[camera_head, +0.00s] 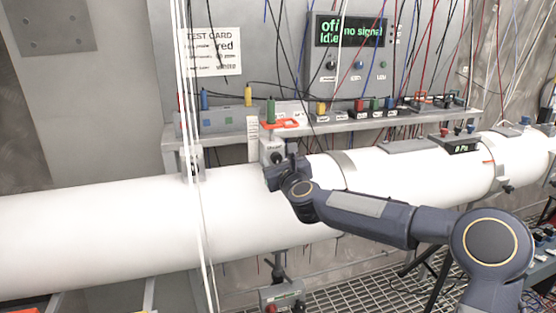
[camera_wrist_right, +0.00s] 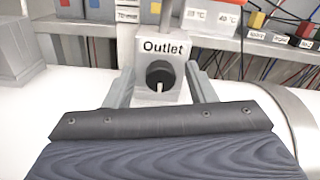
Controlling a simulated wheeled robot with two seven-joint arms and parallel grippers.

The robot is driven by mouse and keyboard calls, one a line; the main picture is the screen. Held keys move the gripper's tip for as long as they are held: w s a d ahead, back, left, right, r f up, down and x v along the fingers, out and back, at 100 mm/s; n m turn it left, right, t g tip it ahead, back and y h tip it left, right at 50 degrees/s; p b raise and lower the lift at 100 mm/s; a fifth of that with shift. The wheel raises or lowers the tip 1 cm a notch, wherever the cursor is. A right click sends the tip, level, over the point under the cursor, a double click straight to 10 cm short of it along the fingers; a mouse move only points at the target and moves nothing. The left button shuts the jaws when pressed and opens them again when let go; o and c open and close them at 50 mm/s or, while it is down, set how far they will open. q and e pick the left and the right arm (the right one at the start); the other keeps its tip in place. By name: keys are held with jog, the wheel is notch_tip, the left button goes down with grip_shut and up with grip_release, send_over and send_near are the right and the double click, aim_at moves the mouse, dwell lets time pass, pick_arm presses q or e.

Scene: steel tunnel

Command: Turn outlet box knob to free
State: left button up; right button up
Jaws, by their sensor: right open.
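The outlet box (camera_head: 272,150) is a small light grey box on top of the white pipe, near the middle of the head view. In the right wrist view, the outlet box (camera_wrist_right: 148,46) carries the label "Outlet". Its round black knob (camera_wrist_right: 159,74) has a white mark pointing down. My right gripper (camera_head: 278,166) is in front of the box and hides its lower part in the head view. In the wrist view my right gripper (camera_wrist_right: 160,78) is open, one finger on each side of the knob, with visible gaps. My left gripper is not in view.
The white pipe (camera_head: 100,222) runs across the view. A shelf (camera_head: 350,124) behind it holds coloured plugs and an orange-red item (camera_head: 280,123). White cables (camera_head: 188,90) hang left of the box. A display panel (camera_head: 347,55) reads "no signal".

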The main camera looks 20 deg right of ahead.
jog(key=c, duration=1)
jog(key=shift+o, duration=0.2)
